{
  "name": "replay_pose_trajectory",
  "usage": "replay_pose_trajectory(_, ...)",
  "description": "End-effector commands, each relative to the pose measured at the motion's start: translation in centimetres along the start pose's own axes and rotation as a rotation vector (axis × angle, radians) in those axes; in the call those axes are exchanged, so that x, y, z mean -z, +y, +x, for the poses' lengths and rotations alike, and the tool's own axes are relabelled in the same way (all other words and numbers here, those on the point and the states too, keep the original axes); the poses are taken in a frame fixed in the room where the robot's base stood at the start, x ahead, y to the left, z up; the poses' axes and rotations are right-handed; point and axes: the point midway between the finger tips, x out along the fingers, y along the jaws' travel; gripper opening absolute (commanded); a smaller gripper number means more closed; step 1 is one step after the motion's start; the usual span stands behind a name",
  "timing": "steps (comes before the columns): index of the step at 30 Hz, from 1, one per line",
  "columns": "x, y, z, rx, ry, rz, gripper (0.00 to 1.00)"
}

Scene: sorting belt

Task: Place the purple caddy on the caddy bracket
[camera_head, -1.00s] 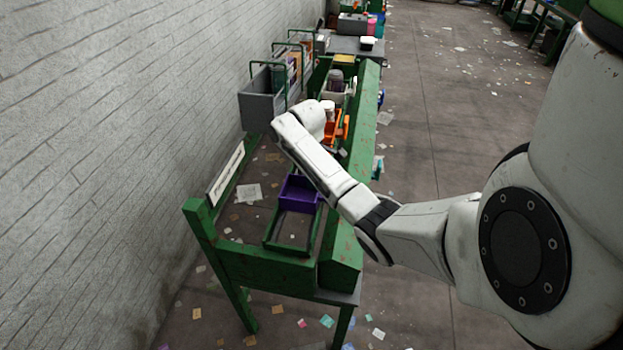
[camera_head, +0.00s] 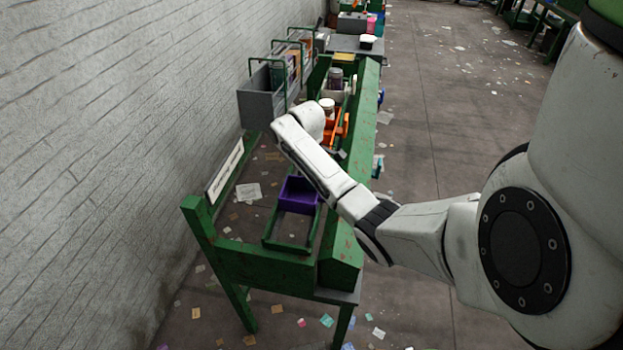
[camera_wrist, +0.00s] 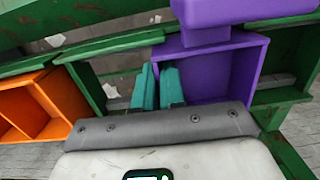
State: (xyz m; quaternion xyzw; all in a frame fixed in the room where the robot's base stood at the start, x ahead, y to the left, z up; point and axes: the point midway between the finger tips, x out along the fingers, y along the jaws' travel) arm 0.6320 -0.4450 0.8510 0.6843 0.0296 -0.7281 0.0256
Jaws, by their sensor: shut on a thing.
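The purple caddy (camera_head: 297,196) is an open box at the far end of a green rectangular frame, which looks like the caddy bracket (camera_head: 287,250). In the wrist view the caddy (camera_wrist: 243,75) shows its open inside and a purple block along its upper edge. Green bars (camera_wrist: 285,96) run beside it. My gripper (camera_wrist: 158,72) has teal fingers, closed together at the caddy's left wall. The wall between the fingertips is mostly hidden. In the head view my arm's end hides the fingers. Whether the caddy rests fully on the frame cannot be told.
An orange open box (camera_wrist: 45,105) lies to the left in the wrist view. Beyond my arm are orange trays (camera_head: 337,128), a white-lidded jar (camera_head: 327,103) and grey hanging bins (camera_head: 262,95). A green rail (camera_head: 345,235) edges the bench; a brick wall stands left.

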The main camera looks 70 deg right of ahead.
Motion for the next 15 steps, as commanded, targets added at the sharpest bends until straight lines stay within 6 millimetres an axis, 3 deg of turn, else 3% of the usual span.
replay_pose_trajectory(3, 0.02, -0.01, 0.26, 0.0, 0.0, 0.0, 0.0)
replay_pose_trajectory(4, 0.02, 0.0, 0.26, 0.0, 0.0, 0.0, 0.1)
replay_pose_trajectory(6, 0.02, 0.0, 0.21, 0.0, 0.0, 0.0, 0.17)
replay_pose_trajectory(13, 0.02, 0.01, 0.21, 0.0, 0.0, 0.0, 0.39)
replay_pose_trajectory(15, 0.02, 0.01, 0.21, 0.0, 0.001, 0.0, 0.39)
